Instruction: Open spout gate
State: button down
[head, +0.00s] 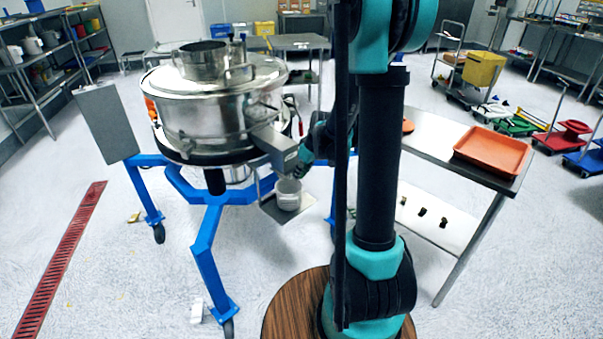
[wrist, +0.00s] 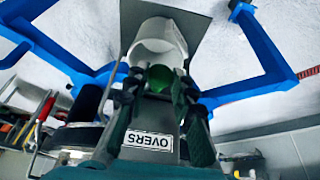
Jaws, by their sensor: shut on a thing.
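The steel sifter (head: 215,100) stands on a blue wheeled frame. Its boxy overs spout (head: 275,145) slopes down to the right. In the wrist view the spout carries an "OVERS" label (wrist: 147,141). A green part (wrist: 160,78), seemingly the spout gate's handle, shows at the spout mouth. My gripper (wrist: 158,82) has its fingers on either side of this part and is shut on it. In the head view my gripper (head: 305,158) is beside the spout end, its fingertips mostly hidden. How far the gate stands open cannot be told.
A pale cup (head: 288,194) stands on a small plate (head: 270,208) under the spout; it also shows in the wrist view (wrist: 160,38). A steel table (head: 430,150) with an orange tray (head: 492,149) is at right. A grey box (head: 106,122) is left of the sifter.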

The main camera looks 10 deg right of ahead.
jog(key=s+d, duration=0.1)
jog(key=s, duration=0.1)
jog(key=s+d, duration=0.2)
jog(key=shift+s, duration=0.2)
jog(key=c, duration=1.3)
grip_release()
jog(key=shift+v, duration=6)
